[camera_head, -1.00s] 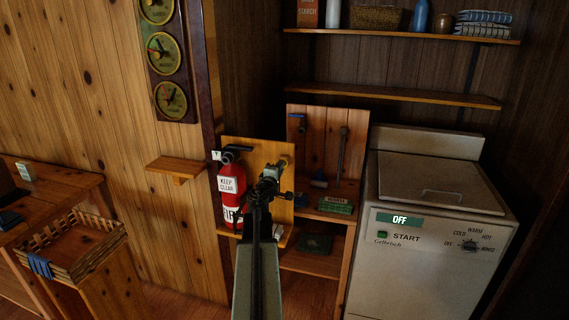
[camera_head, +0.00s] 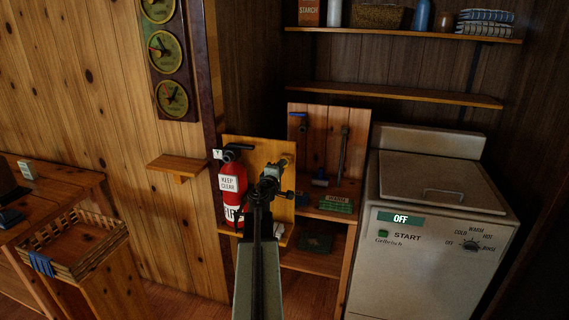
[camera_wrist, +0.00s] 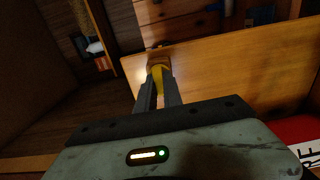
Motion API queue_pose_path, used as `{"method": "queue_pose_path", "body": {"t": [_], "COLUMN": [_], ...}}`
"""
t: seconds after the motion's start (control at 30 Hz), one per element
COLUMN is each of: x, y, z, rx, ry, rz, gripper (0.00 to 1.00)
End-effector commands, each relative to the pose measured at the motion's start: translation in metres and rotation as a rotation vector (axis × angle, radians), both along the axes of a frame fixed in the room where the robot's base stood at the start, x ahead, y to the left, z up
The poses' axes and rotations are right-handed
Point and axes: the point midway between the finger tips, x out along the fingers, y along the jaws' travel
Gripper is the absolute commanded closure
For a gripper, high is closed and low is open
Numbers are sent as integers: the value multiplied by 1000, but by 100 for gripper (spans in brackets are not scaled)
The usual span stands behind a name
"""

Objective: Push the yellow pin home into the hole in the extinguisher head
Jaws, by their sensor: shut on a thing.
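The red fire extinguisher (camera_head: 232,184) stands upright against a wooden board, with a black head (camera_head: 236,152) on top. In the wrist view only a red and white part of its body (camera_wrist: 296,134) shows at the lower right; its head and hole are out of that view. My gripper (camera_head: 271,172) is in front of the board, right of the extinguisher head and apart from it. In the wrist view my gripper (camera_wrist: 158,88) is shut on the yellow pin (camera_wrist: 159,76), which shows between the fingertips close to the board's face.
The wooden board (camera_head: 258,150) stands behind my gripper; its bare face fills much of the wrist view (camera_wrist: 225,65). A tool rack (camera_head: 326,140) and a white washer (camera_head: 440,240) stand to the right. A small wall shelf (camera_head: 178,166) is left of the extinguisher.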

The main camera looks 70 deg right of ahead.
Motion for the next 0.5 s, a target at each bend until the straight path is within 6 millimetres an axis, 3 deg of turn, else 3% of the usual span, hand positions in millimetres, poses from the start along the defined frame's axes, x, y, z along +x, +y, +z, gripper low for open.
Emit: {"method": "queue_pose_path", "body": {"t": [0.5], "x": [-1], "y": [9], "z": [0], "rx": [0], "ry": [0], "rz": [0], "gripper": [100]}}
